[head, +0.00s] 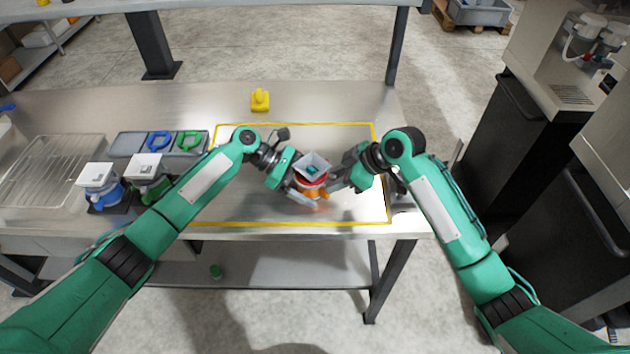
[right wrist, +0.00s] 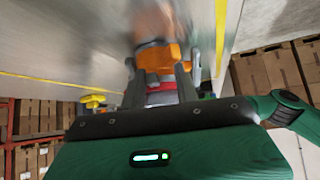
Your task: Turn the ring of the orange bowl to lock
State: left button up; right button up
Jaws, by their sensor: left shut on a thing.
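The orange bowl (head: 318,193) is over the yellow-outlined part of the table, between my two hands. My right gripper (head: 336,183) is at the unit's right side. In the right wrist view its fingers (right wrist: 161,80) stand apart, with the orange part just beyond the tips and something red showing between them. I cannot tell whether they touch it.
A yellow object (head: 260,100) stands behind the outlined area (head: 378,150). At left are two white-topped dispensers, blue (head: 104,188) and green (head: 147,182), a grey tray with blue and green rings (head: 190,141), and a wire rack (head: 50,170). The outlined area is otherwise mostly clear.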

pick_arm(q)
jog(key=shift+f, duration=0.1)
pick_arm(e)
jog(key=shift+s+a, duration=0.45)
jog(key=shift+s, duration=0.15)
dwell(0.5)
jog(key=shift+s+a, duration=0.15)
jog(key=shift+s, duration=0.05)
jog(key=shift+a, duration=0.1)
pick_arm(q)
jog(key=shift+d, duration=0.15)
pick_arm(e)
jog(key=shift+s+a, duration=0.15)
jog(key=shift+w+r, duration=0.1)
jog(key=shift+w, duration=0.25)
dwell(0.3)
jog(key=shift+d+r, duration=0.25)
jog(key=shift+d, duration=0.1)
pick_arm(q)
jog(key=shift+w, duration=0.1)
pick_arm(e)
jog(key=v, duration=0.6)
jog(key=shift+d, duration=0.25)
